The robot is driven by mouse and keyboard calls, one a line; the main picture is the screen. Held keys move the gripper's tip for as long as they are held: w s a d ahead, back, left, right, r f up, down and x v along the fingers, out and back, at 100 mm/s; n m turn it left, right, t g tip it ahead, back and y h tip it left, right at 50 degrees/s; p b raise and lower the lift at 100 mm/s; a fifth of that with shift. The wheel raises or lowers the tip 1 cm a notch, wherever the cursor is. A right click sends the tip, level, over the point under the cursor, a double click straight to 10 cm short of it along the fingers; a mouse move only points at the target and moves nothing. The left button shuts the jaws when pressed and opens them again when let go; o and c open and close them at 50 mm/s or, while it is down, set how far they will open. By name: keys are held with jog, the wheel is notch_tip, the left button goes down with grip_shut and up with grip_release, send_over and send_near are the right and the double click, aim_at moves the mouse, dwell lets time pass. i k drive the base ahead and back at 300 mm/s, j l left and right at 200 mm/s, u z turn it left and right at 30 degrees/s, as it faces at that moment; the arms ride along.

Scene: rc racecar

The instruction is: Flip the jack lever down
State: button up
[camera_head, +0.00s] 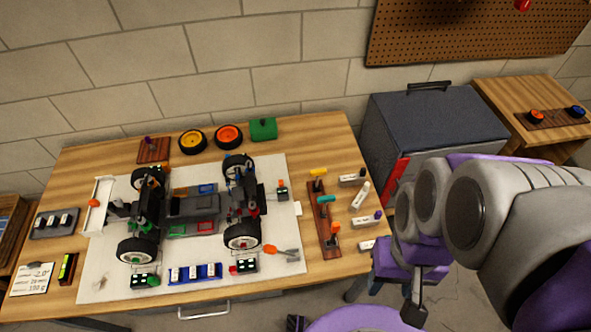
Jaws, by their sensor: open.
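The RC car (195,207) stands on a white mat (110,285) on the wooden bench, with its black wheels at the corners. I cannot tell for sure which part is the jack lever. One candidate is an orange-tipped grey piece (282,252) at the mat's right front, beside the car's front right wheel. My gripper (413,308) hangs at the lower right, off the bench and well apart from the car. It is open, small and partly hidden by my arm.
A wooden rack (324,222) with coloured-handle tools and several white labelled blocks fill the bench's right end. Yellow (193,141) and orange (228,136) wheels and a green box (263,129) stand at the back. A dark cabinet (440,125) stands right of the bench.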

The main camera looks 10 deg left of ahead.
aim_at(268, 249)
jog(key=j+u, duration=0.1)
jog(key=u, duration=0.25)
jog(key=j+u, duration=0.1)
jog(key=u, duration=0.25)
jog(key=j+u, duration=0.1)
jog(key=u, duration=0.2)
jog(key=k+j, duration=0.05)
